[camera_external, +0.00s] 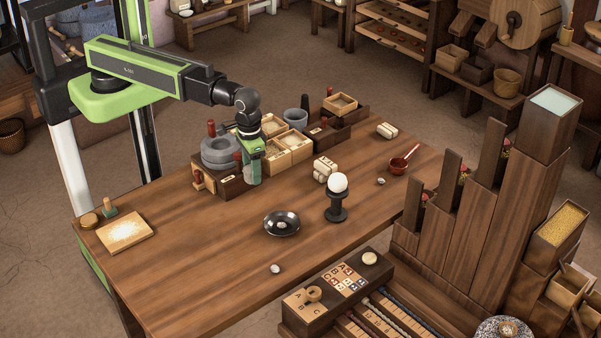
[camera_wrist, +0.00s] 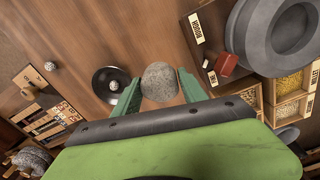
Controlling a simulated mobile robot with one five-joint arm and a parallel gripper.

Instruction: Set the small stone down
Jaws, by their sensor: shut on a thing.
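My gripper (camera_wrist: 160,84) is shut on a round grey speckled stone (camera_wrist: 160,82), which sits between its green fingertips in the wrist view. The dish also shows in the wrist view (camera_wrist: 106,99). Another small pale stone (camera_external: 275,268) lies on the bare table nearer the front; it also shows in the wrist view (camera_wrist: 52,66).
A grey stone quern (camera_external: 220,149) and wooden grain boxes (camera_external: 290,139) stand behind my gripper. A white ball (camera_external: 338,181) rests on a black stand to the right. A red scoop (camera_external: 402,160) lies farther right. The table's left middle (camera_external: 180,255) is clear.

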